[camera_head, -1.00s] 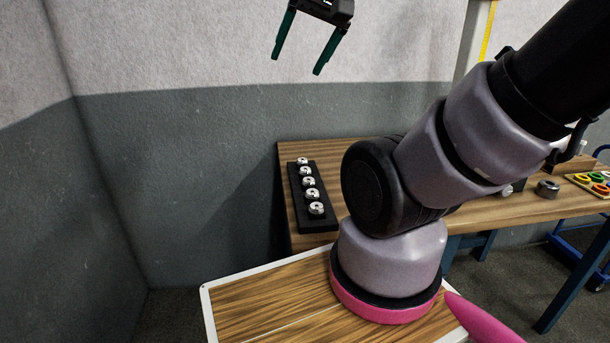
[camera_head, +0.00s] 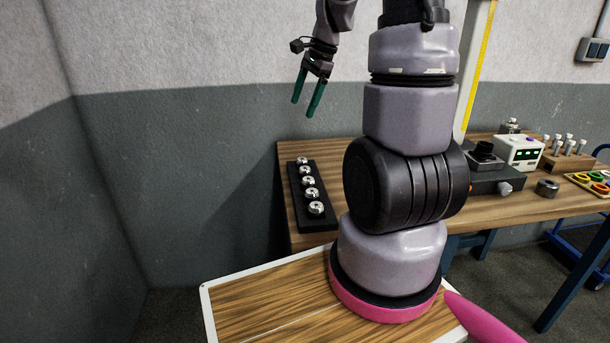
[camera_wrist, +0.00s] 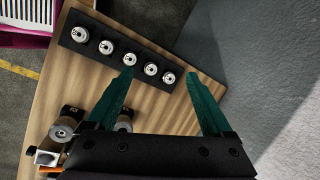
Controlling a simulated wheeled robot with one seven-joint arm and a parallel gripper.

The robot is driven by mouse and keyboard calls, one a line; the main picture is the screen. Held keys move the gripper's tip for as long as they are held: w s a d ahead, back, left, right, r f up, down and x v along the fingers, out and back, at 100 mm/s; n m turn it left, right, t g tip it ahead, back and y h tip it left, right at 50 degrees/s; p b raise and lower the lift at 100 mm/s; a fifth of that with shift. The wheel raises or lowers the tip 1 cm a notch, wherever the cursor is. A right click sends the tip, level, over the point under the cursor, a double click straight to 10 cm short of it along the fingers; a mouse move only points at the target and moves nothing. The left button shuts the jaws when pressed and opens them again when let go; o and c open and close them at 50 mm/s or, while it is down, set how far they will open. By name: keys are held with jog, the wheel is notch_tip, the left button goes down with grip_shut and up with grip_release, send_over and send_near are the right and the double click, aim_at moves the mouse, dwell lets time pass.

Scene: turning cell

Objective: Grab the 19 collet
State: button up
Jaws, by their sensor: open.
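Several silver collets stand in one row in a black rack (camera_head: 296,207) at the left end of the wooden bench. The nearest collet (camera_head: 316,208) and the farthest collet (camera_head: 302,161) are among them. Their size marks are too small to read, so I cannot tell which is the 19. My gripper (camera_head: 308,108) is open and empty, above and apart from the rack. In the wrist view the green fingers (camera_wrist: 158,75) spread wide near the rack's right part, with the row of collets (camera_wrist: 128,59) beyond and between them.
The wooden bench (camera_head: 520,205) runs right. It carries a dark block device (camera_head: 490,178), a white box with a screen (camera_head: 520,152), a wooden block with pegs (camera_head: 568,158), a metal cylinder (camera_head: 547,188) and coloured rings (camera_head: 597,183). A grey wall stands behind and left.

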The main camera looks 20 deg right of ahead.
jog(key=w+d+f+m+g, duration=0.1)
jog(key=w+d+f+m, duration=0.15)
jog(key=f, duration=0.35)
jog(key=w+d+f+m+g, duration=0.1)
jog(key=d+f+m, duration=0.2)
jog(key=f, duration=0.3)
send_over(306, 168)
jog(key=d, duration=0.2)
jog(key=shift+n, duration=0.25)
jog(key=f, duration=0.4)
jog(key=shift+s+f, duration=0.3)
jog(key=shift+s, duration=0.1)
jog(key=shift+x, duration=3.1)
jog(key=shift+w+a+r, duration=0.1)
jog(key=shift+w, duration=0.1)
grip_shut()
